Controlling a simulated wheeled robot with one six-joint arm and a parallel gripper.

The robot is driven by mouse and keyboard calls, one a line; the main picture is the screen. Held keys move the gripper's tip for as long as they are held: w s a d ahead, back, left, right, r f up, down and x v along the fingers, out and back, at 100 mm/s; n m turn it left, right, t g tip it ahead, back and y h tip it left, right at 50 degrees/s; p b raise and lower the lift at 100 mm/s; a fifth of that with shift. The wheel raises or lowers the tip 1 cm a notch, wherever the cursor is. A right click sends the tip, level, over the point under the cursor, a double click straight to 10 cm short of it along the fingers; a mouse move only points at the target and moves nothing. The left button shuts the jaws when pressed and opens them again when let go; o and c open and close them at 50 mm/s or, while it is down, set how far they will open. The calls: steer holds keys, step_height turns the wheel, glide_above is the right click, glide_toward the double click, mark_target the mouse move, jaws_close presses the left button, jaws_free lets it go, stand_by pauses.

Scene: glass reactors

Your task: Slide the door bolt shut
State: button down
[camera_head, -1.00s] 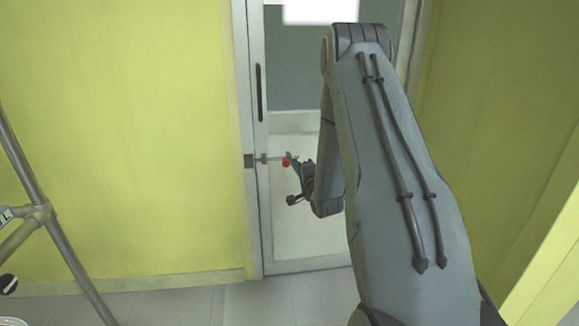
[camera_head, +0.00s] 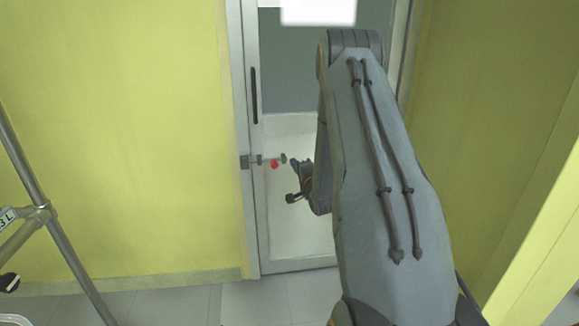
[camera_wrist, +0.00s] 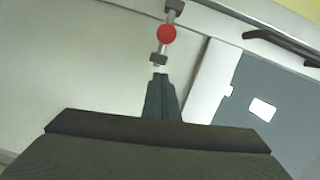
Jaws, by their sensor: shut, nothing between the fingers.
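The door bolt (camera_head: 267,161) is a thin horizontal metal rod in grey brackets on the white door, with a red knob (camera_head: 274,164) between the brackets. A grey plate (camera_head: 245,162) sits on the door frame to its left; I cannot tell how far the rod reaches into it. My gripper (camera_head: 294,162) is shut and empty, just right of the bolt's right bracket (camera_head: 284,158), apart from the knob. In the wrist view, the fingertips (camera_wrist: 160,77) point at the near bracket (camera_wrist: 159,60), with the red knob (camera_wrist: 167,33) beyond it.
The door (camera_head: 290,220) has a dark vertical handle (camera_head: 254,95) above the bolt and a grey window pane (camera_head: 290,75). Yellow walls stand on both sides. A metal tube frame (camera_head: 50,230) stands at the left. The tiled floor before the door is clear.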

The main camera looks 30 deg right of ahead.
steer(key=v, duration=1)
steer(key=s+a+r+n+g+y, duration=0.15)
steer(key=a+n+g, duration=0.3)
steer(key=a, duration=0.55)
steer(key=s+a+r+n+g+y, duration=0.1)
steer(key=s+a+r+n+g, duration=0.2)
steer(key=a+n, duration=0.45)
steer(key=s+a+r+n+g+y+p, duration=0.1)
steer(key=s+a+r+n+g, duration=0.3)
steer(key=s+a, duration=0.7)
steer(key=s+a+r+n+g+y, duration=0.15)
steer(key=s+a+n+g, duration=0.4)
steer(key=s, duration=0.95)
step_height(320, 180, up, 7)
steer(key=d+m+p, duration=0.2)
steer(key=p, duration=0.9)
steer(key=shift+s+f+h, duration=0.2)
steer(key=shift+s+h, duration=0.05)
steer(key=shift+h, duration=0.15)
steer(key=shift+d+m, duration=0.15)
steer(key=shift+m, duration=0.1)
